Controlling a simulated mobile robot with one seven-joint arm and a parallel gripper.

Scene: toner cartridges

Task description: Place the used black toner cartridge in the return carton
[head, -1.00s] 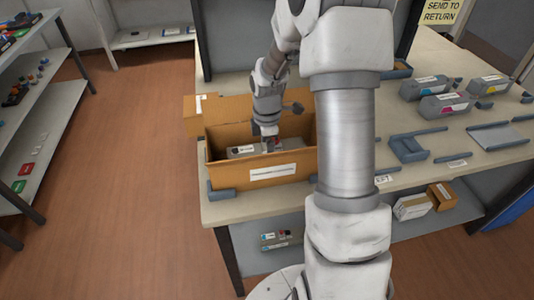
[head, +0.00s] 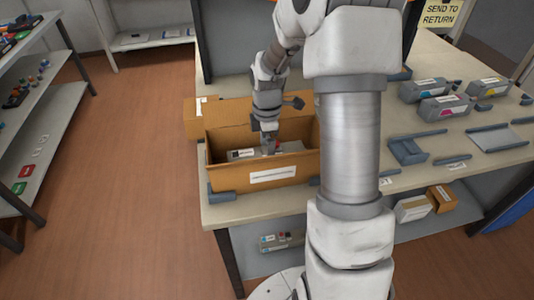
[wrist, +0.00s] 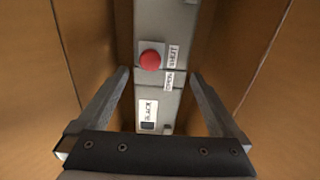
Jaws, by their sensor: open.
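The return carton (head: 232,178) is an open brown box with a white label on its front, near the left end of the table. The grey black-toner cartridge (head: 240,154) lies inside it. My gripper (head: 268,148) points down into the carton above the cartridge. In the wrist view its two fingers (wrist: 160,85) are spread, one on each side of the cartridge, with gaps visible. The cartridge's ends run out of the wrist view.
Grey cartridges with yellow, magenta and cyan marks (head: 444,107) stand at the right of the table. A grey holder (head: 408,151) and low rails lie nearer. The carton walls (wrist: 85,40) rise close on both sides of my gripper.

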